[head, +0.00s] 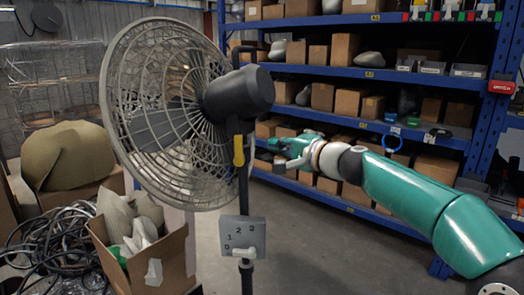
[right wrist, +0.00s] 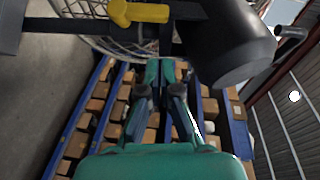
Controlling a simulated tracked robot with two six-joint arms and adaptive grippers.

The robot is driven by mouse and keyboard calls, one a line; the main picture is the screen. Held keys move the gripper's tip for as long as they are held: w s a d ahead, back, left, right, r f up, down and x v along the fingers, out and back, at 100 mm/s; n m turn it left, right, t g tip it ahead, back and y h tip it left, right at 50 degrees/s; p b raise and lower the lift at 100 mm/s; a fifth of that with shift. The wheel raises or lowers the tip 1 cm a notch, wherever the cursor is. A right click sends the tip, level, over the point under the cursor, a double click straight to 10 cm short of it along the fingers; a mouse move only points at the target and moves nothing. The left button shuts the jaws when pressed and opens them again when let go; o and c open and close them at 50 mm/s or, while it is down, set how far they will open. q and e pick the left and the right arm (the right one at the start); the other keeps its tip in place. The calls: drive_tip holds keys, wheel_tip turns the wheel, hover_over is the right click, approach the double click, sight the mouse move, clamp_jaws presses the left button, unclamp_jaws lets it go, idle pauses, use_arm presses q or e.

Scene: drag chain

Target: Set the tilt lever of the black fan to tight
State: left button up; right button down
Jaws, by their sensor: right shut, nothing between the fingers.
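The black fan (head: 240,92) stands at the centre-left of the head view, its round cage facing left. Its yellow tilt lever (head: 239,150) hangs nearly upright against the pole just below the motor. In the right wrist view the yellow lever (right wrist: 145,13) lies across the top edge, with the dark motor housing (right wrist: 235,50) to its right. My right gripper (head: 268,153) is just right of the pole, at about the lever's height. In the right wrist view its fingertips (right wrist: 167,68) are together and empty, below the lever in the picture and apart from it. My left gripper is not in view.
A grey control plate (head: 243,236) with numbers is on the fan's pole. Blue shelves (head: 375,75) with cardboard boxes stand behind. An open box (head: 150,262) and coiled black cables (head: 55,245) lie at the lower left. The floor (head: 330,250) right of the pole is clear.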

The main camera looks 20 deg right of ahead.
drive_tip(key=v, duration=0.3)
drive_tip(key=shift+s+d+r, duration=0.15)
drive_tip(key=shift+s+r, duration=0.1)
drive_tip(key=shift+s, duration=0.1)
